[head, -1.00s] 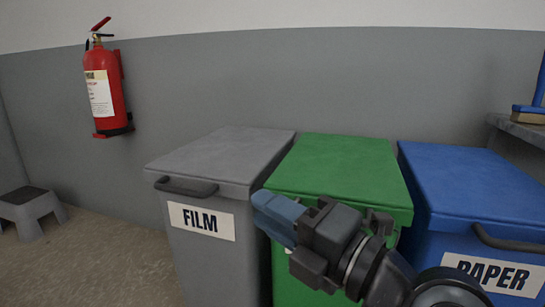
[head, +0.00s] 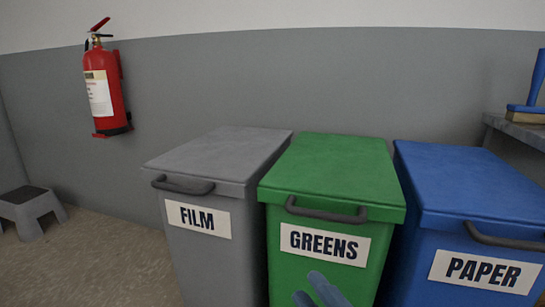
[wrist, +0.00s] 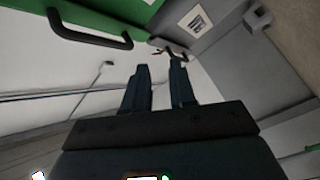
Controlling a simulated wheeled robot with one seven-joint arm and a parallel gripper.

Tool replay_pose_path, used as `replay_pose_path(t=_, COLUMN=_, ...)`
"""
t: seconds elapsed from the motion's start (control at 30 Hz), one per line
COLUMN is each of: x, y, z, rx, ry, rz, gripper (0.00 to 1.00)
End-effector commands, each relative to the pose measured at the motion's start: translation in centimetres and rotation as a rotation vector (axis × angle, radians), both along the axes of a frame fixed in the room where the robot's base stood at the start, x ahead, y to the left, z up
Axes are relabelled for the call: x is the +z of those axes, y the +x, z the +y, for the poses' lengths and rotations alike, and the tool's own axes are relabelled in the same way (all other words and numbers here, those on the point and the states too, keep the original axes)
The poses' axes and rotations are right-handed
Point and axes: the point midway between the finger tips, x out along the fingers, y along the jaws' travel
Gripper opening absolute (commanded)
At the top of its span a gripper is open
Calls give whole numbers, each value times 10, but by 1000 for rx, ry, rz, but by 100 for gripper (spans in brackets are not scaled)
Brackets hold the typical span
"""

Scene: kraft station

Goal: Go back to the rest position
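My gripper (head: 316,293) shows only as two blue-grey fingertips at the bottom edge of the head view, in front of the green GREENS bin (head: 285,272). The rest of the arm is out of that view. In the wrist view my gripper (wrist: 159,70) has its two dark fingers apart, with nothing between them. The green bin (wrist: 105,18) and its dark handle also show at the upper left of the wrist view.
A grey FILM bin (head: 235,160) stands left of the green bin and a blue PAPER bin (head: 465,185) right of it, all lids down. A red extinguisher (head: 118,107) hangs on the wall. A grey step stool (head: 32,212) stands at far left.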

Motion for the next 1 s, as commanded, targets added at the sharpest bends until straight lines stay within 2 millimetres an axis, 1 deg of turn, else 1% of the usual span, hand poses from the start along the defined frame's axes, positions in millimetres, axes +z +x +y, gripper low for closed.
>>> replay_pose_path(t=0.03, x=-18, y=-15, z=-7, rx=-40, ry=68, rz=62, gripper=25)
replay_pose_path(t=0.17, x=-52, y=-50, z=-30, rx=-152, ry=235, rz=186, gripper=25)
replay_pose_path(t=0.2, x=-61, y=-62, z=-37, rx=-184, ry=281, rz=218, gripper=25)
replay_pose_path(t=0.27, x=-75, y=-81, z=-48, rx=-232, ry=350, rz=263, gripper=25)
replay_pose_path(t=0.3, x=-83, y=-94, z=-55, rx=-263, ry=391, rz=292, gripper=25)
replay_pose_path(t=0.37, x=-94, y=-115, z=-66, rx=-310, ry=452, rz=328, gripper=25)
replay_pose_path(t=0.4, x=-100, y=-129, z=-73, rx=-338, ry=488, rz=349, gripper=25)
replay_pose_path(t=0.47, x=-108, y=-151, z=-84, rx=-378, ry=541, rz=379, gripper=25)
replay_pose_path(t=0.5, x=-112, y=-166, z=-91, rx=-402, ry=572, rz=396, gripper=25)
replay_pose_path(t=0.57, x=-117, y=-189, z=-101, rx=-436, ry=618, rz=418, gripper=25)
replay_pose_path(t=0.6, x=-119, y=-203, z=-108, rx=-455, ry=646, rz=431, gripper=25)
replay_pose_path(t=0.7, x=-120, y=-236, z=-123, rx=-490, ry=706, rz=456, gripper=25)
replay_pose_path(t=0.8, x=-118, y=-262, z=-134, rx=-510, ry=750, rz=475, gripper=25)
replay_pose_path(t=1.0, x=-110, y=-300, z=-150, rx=-521, ry=814, rz=505, gripper=25)
